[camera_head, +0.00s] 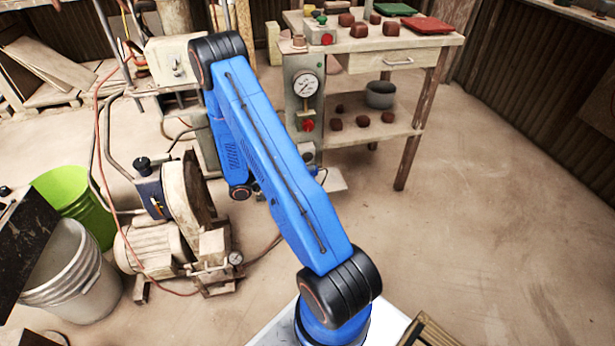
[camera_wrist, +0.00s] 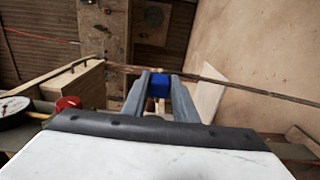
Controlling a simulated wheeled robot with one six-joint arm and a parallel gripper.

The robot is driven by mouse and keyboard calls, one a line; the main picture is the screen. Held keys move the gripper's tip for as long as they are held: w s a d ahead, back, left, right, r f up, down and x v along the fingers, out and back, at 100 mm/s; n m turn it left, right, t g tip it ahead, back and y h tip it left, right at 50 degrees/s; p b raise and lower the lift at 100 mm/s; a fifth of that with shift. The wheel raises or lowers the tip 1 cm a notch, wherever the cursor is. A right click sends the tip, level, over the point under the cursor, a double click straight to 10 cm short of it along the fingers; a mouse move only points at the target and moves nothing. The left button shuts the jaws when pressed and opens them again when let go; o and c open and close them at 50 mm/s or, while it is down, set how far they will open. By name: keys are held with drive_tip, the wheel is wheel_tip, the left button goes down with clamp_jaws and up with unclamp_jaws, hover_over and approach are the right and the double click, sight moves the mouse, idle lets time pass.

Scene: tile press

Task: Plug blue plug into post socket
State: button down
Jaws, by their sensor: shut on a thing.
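In the wrist view my gripper (camera_wrist: 160,76) is shut on the blue plug (camera_wrist: 158,88), which sits between the two grey fingers. Ahead of it stands a wooden post or board (camera_wrist: 104,42). A round fitting on a dark plate (camera_wrist: 153,17) lies beyond the fingertips; it looks like a socket, but its details are too small to tell. The plug is apart from this fitting. In the head view my blue arm reaches away toward the press, and the gripper and plug are hidden there.
A workbench (camera_head: 397,41) with a gauge (camera_head: 306,84) and red button (camera_head: 308,125) stands at the back. A motor (camera_head: 150,246), a grey bucket (camera_head: 78,270) and a green bucket (camera_head: 72,190) stand at left. An orange hose (camera_head: 97,110) hangs there. Floor at right is clear.

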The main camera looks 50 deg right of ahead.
drive_tip(key=shift+w+d, duration=0.45)
drive_tip(key=shift+w, duration=0.3)
drive_tip(key=shift+w+d, duration=0.5)
drive_tip(key=shift+w, duration=0.25)
drive_tip(key=shift+w+d, duration=0.45)
drive_tip(key=shift+w, duration=0.3)
drive_tip(key=shift+w+d, duration=0.3)
drive_tip(key=shift+w, duration=0.25)
idle(0.4)
drive_tip(key=c, duration=1.3)
unclamp_jaws()
drive_tip(key=shift+c, duration=0.2)
drive_tip(key=shift+a, duration=0.1)
drive_tip(key=v, duration=0.7)
drive_tip(key=shift+w, duration=0.15)
drive_tip(key=shift+a+r, duration=0.1)
drive_tip(key=shift+a, duration=0.05)
